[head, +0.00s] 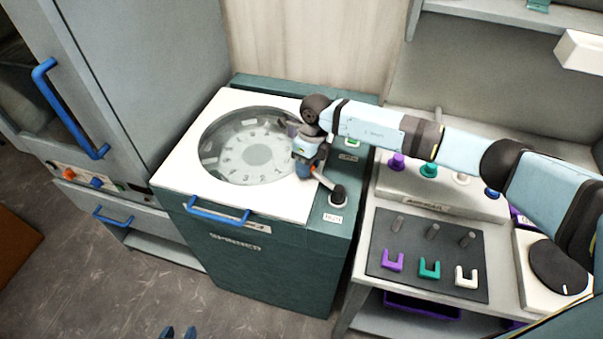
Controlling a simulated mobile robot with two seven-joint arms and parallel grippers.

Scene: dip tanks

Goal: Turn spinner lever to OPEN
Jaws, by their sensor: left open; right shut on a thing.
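The spinner (280,262) is a dark green machine with a white lid (185,170) and a round clear window onto a numbered drum. Its lever shows as a short grey bar (325,182) with a black round end (338,193) on the right side of the top. My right gripper (307,170) is shut on the lever's upper-left end, at the lid's right edge, and hides part of it. A small white label (333,217) sits in front of the lever; its word is too small to read surely. My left gripper (178,333) is open and empty, only its tips showing at the bottom edge.
A grey cabinet (140,60) with blue handles stands left of the spinner. On the right, a bench holds a dark mat (385,232) with pegs and purple, green and white U-shaped pieces, and a round black pad (557,267). A blue handle (215,213) projects from the lid's front.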

